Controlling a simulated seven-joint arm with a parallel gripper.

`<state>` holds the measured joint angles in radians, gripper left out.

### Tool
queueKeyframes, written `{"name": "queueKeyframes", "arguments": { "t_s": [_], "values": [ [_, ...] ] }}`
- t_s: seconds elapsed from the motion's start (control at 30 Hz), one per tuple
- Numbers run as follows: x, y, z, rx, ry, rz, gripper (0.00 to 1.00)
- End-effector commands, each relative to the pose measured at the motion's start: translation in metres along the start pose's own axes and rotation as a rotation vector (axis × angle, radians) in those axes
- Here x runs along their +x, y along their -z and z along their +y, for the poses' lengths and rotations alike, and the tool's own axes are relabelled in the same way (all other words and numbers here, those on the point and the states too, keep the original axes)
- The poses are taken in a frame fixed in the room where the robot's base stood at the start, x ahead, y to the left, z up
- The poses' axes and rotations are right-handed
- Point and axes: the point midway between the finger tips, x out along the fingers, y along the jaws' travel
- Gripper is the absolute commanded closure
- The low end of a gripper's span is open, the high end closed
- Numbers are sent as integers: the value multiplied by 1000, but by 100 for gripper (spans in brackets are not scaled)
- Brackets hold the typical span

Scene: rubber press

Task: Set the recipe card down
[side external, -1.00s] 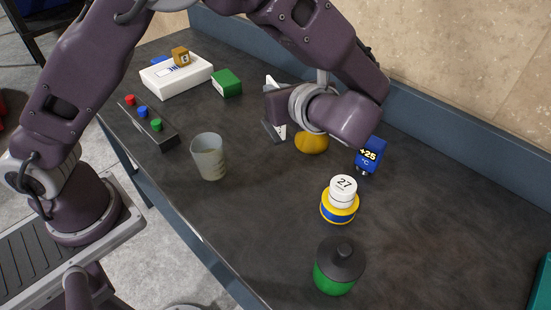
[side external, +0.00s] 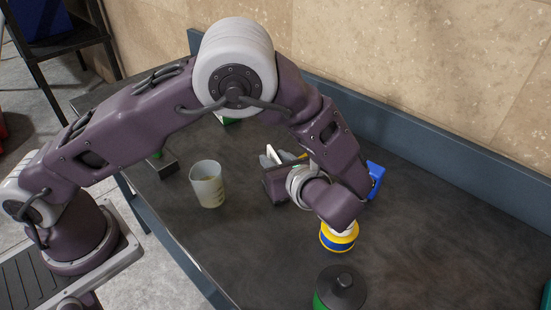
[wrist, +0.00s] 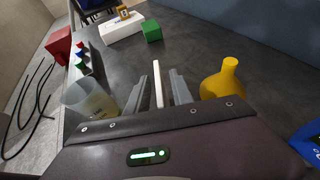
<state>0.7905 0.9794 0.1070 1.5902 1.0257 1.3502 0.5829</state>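The recipe card is a thin white upright piece, seen edge-on between my fingers in the wrist view (wrist: 158,84). In the side view only a white part of the card (side external: 272,154) shows beside the fingers. My gripper (wrist: 160,92) appears closed on the card, one grey finger on each side. In the side view my gripper (side external: 277,168) is low over the dark bench, partly hidden by my wrist. I cannot tell whether the card's lower edge touches the bench.
A beaker (side external: 208,184) stands left of my gripper. A yellow flask (wrist: 226,80) is close on the right in the wrist view. A blue object (side external: 375,177), a yellow-blue weight (side external: 339,238) and a green-black jar (side external: 340,290) stand right. A green block (wrist: 152,32) lies ahead.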

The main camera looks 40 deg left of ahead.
Motion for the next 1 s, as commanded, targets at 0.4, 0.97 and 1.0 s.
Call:
{"name": "queueKeyframes", "arguments": {
  "t_s": [0.4,0.97,1.0],
  "values": [
    [-16,-2,-1,-1,3,1,71],
    [-122,-2,0,1,-1,0,71],
    [-122,-3,0,1,-1,0,71]
  ]
}}
